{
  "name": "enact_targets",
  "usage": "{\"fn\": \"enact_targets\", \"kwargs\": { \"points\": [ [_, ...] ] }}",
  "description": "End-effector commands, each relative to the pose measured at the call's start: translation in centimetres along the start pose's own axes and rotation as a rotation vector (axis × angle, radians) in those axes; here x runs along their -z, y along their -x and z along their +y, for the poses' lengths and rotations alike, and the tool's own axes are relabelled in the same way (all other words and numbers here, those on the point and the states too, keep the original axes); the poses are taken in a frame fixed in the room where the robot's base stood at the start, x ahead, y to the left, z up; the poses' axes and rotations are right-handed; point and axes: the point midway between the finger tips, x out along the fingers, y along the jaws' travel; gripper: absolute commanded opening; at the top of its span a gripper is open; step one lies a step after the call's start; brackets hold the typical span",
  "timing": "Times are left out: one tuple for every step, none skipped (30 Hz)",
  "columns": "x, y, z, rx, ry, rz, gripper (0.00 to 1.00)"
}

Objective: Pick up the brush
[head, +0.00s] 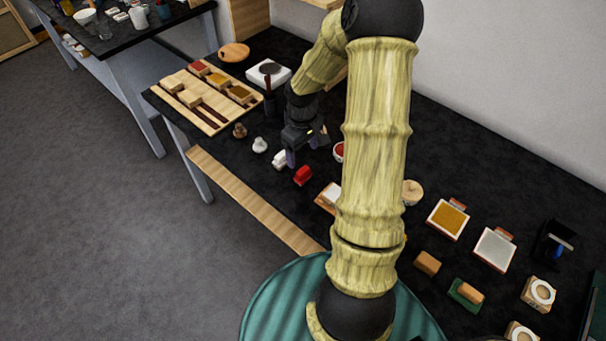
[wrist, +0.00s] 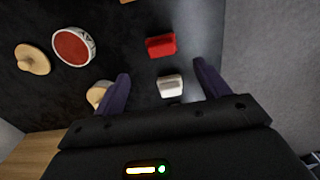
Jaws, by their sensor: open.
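No brush can be made out for certain. My gripper (head: 307,148) is open and points down over the black table. In the wrist view, my gripper (wrist: 161,70) has its two purple fingers spread. A small white block (wrist: 170,86) shows between them, apparently below and not held. It also shows in the head view (head: 280,159).
A red block (head: 303,175) lies close by; a red-topped round container (wrist: 74,46) and wooden disc (wrist: 32,59) are left in the wrist view. A wooden tray (head: 160,91) with blocks is at the table's left. Blocks and pads crowd the right. My arm hides the middle.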

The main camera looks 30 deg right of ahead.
Motion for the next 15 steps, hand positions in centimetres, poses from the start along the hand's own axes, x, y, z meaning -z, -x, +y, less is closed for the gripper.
{"fn": "enact_targets", "kwargs": {
  "points": [
    [-0.1, -1.0, -0.1, 0.004, 0.001, -0.004, 0.75],
    [-0.1, -1.5, -0.1, 0.004, 0.001, -0.004, 0.75],
    [-0.1, -2.1, -0.1, 0.003, 0.002, -0.004, 0.75],
    [-0.1, -2.5, -0.1, 0.003, 0.002, -0.003, 0.75],
    [-0.1, -2.9, -0.1, 0.003, 0.001, -0.003, 0.75],
    [-0.1, -3.2, -0.1, 0.001, 0.001, -0.003, 0.75],
    [-0.1, -3.4, -0.1, 0.001, 0.001, -0.002, 0.75],
    [-0.1, -3.5, -0.1, 0.001, 0.000, -0.001, 0.75],
    [-0.1, -3.6, 0.0, 0.001, 0.000, -0.001, 0.75],
    [-0.1, -3.6, 0.0, 0.001, 0.000, -0.001, 0.75],
    [-0.1, -3.6, 0.0, 0.000, 0.000, 0.000, 0.75],
    [-0.1, -3.6, 0.0, 0.000, 0.000, 0.000, 0.75],
    [-0.1, -3.6, 0.0, 0.000, 0.000, 0.000, 0.75],
    [-0.1, -3.6, 0.0, 0.000, 0.000, 0.000, 0.75],
    [-0.1, -3.6, 0.0, 0.000, 0.000, 0.000, 0.75]
  ]
}}
